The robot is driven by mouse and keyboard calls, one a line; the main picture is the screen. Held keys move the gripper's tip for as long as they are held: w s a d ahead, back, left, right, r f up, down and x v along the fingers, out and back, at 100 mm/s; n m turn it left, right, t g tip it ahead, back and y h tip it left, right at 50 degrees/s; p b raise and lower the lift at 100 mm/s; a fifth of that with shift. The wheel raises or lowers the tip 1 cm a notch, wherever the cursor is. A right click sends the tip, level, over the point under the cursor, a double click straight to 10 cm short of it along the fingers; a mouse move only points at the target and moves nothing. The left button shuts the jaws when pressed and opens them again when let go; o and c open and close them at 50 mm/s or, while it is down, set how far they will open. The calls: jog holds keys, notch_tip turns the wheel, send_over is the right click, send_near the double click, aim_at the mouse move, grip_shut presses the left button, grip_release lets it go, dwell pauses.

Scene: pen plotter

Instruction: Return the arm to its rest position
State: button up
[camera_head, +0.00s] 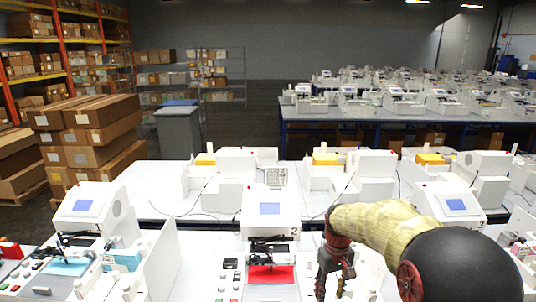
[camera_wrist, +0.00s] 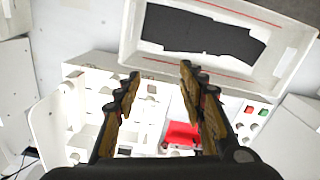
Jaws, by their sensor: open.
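My arm reaches in from the lower right of the head view, wrapped in a yellowish sleeve, with a dark joint in front. My gripper (camera_head: 335,284) hangs pointing down, to the right of the middle plotter (camera_head: 270,208), which is marked 2. In the wrist view my gripper (camera_wrist: 160,74) has its two fingers spread apart with nothing between the tips. A red sheet (camera_head: 275,275) lies on the bed of plotter 2. Red also shows behind the fingers in the wrist view (camera_wrist: 181,134).
A white tray (camera_wrist: 130,35) with a dark inside lies beyond the fingers in the wrist view. Plotter 1 (camera_head: 92,207) with a blue sheet (camera_head: 66,267) stands left, plotter 3 (camera_head: 450,204) right behind my arm. More machines stand on tables behind; stacked cartons (camera_head: 90,135) stand left.

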jog(key=s+r+m+t+b, duration=0.1)
jog(key=s+t+b, duration=0.2)
jog(key=s, duration=1.1)
jog(key=s+r+m+t+b, duration=0.2)
jog(key=s+b, duration=0.7)
jog(key=s, duration=0.6)
jog(key=shift+s+r+t, duration=0.15)
jog(key=shift+s+t, duration=0.05)
jog(key=shift+t, duration=0.3)
